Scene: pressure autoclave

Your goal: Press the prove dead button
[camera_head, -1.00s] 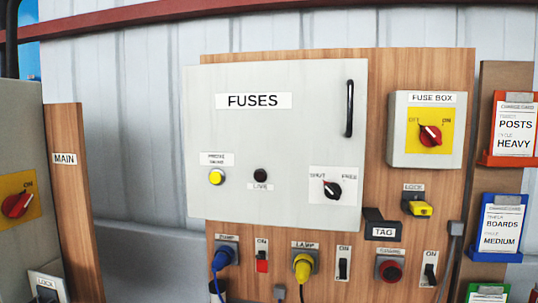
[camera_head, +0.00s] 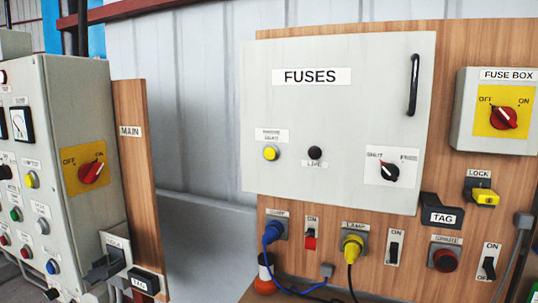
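The yellow prove dead button (camera_head: 270,153) is on the lower left of the grey fuses panel door (camera_head: 350,110), under a small white label (camera_head: 271,136) whose text is too small to read surely. A dark live lamp (camera_head: 315,152) is just right of it and looks unlit. A black and red shut/free knob (camera_head: 389,171) is at the door's lower right. The door looks closed, with a black handle (camera_head: 413,85) at its upper right. Neither of my grippers shows in the head view.
A grey control cabinet (camera_head: 95,130) with a red main switch (camera_head: 92,172) stands at the left. Below the door are a blue plug (camera_head: 271,233), a yellow plug (camera_head: 353,243) and switches. The fuse box (camera_head: 495,110) is at the right.

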